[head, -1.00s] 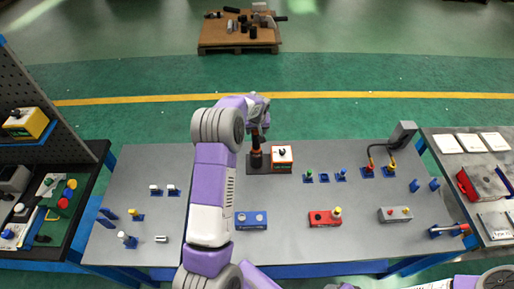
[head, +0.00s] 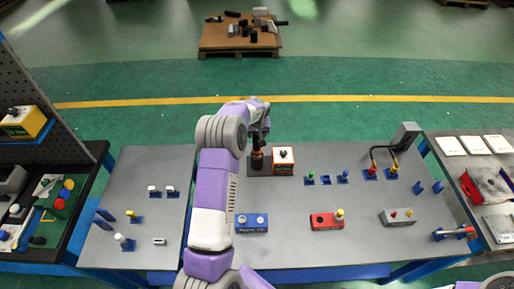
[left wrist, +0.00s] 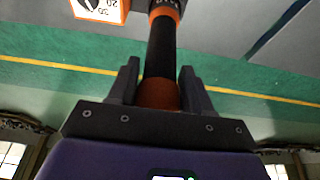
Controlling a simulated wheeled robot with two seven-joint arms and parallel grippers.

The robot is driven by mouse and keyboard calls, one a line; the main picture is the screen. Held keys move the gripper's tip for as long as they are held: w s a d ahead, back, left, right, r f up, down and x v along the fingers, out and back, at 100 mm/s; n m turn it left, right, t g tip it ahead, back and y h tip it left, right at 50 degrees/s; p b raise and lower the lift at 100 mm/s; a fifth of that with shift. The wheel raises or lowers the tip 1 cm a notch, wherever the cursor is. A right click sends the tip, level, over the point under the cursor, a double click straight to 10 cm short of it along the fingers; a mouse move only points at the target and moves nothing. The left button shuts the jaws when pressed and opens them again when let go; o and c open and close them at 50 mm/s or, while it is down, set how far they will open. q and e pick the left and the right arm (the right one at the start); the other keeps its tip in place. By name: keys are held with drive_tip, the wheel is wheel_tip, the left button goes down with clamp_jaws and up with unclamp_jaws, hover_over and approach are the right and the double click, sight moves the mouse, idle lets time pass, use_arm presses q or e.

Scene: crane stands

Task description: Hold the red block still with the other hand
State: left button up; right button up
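The red block (head: 326,221) lies on the grey table in the head view, right of centre, with a yellow knob on its right end and a dark knob on its left. Nothing touches it. My left gripper (head: 259,138) is far behind it, pointing down over an upright black-and-orange tool (head: 257,160). In the left wrist view its two fingers (left wrist: 160,82) stand either side of the tool's black-and-orange handle (left wrist: 160,60), with narrow gaps at the tips. The fingers look open. My right gripper is out of view.
An orange-and-white dial box (head: 283,159) stands right beside the tool. A blue block (head: 251,223) lies left of the red one, and a grey block (head: 398,217) right of it. Small blue holders (head: 326,180) stand behind. The table in front of the red block is clear.

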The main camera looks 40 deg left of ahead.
use_arm(q)
clamp_jaws()
drive_tip(key=shift+w+r, duration=0.1)
drive_tip(key=shift+r, duration=0.25)
drive_tip(key=shift+r+p, duration=3.05)
drive_tip(key=shift+r, duration=2.4)
